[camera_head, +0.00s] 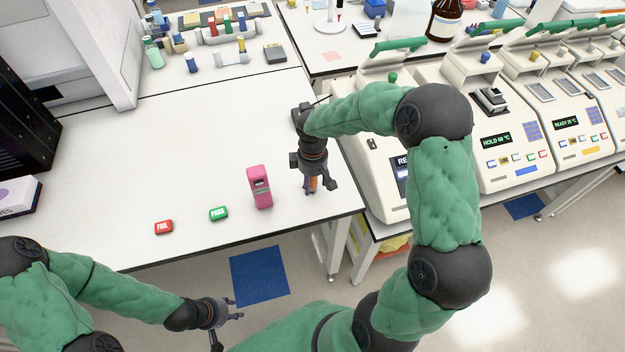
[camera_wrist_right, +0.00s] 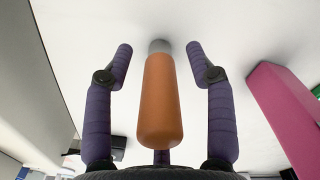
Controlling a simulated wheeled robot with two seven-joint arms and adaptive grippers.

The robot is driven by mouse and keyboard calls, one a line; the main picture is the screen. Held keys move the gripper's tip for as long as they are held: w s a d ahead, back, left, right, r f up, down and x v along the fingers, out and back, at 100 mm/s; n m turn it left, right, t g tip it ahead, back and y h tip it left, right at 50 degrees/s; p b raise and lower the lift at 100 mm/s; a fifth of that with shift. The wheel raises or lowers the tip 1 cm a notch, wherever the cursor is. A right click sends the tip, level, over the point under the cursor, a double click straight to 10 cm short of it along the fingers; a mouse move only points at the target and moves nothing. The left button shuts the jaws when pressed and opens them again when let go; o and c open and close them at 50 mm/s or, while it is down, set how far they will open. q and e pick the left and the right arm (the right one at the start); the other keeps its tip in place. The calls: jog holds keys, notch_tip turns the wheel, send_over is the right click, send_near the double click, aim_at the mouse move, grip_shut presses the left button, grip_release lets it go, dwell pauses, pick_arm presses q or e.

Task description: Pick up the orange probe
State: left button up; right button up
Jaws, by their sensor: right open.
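The orange probe (camera_wrist_right: 160,105) stands between the open fingers of my right gripper (camera_wrist_right: 160,62) in the right wrist view. It has an orange body and a grey tip that meets the white table. Gaps show between the probe and both fingers. In the head view only a small orange part of the probe (camera_head: 313,183) shows below my right gripper (camera_head: 315,188), which points down near the table's right edge. My left gripper (camera_head: 236,309) is in front of the table at the lower left, far from the probe; its fingers look apart and empty.
A pink device (camera_head: 260,187) stands on the table just left of the probe. A green PASS button (camera_head: 218,214) and a red FAIL button (camera_head: 164,227) lie further left. Thermal cyclers (camera_head: 505,125) line the bench at right. The table's middle (camera_head: 200,130) is clear.

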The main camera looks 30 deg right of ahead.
grip_shut()
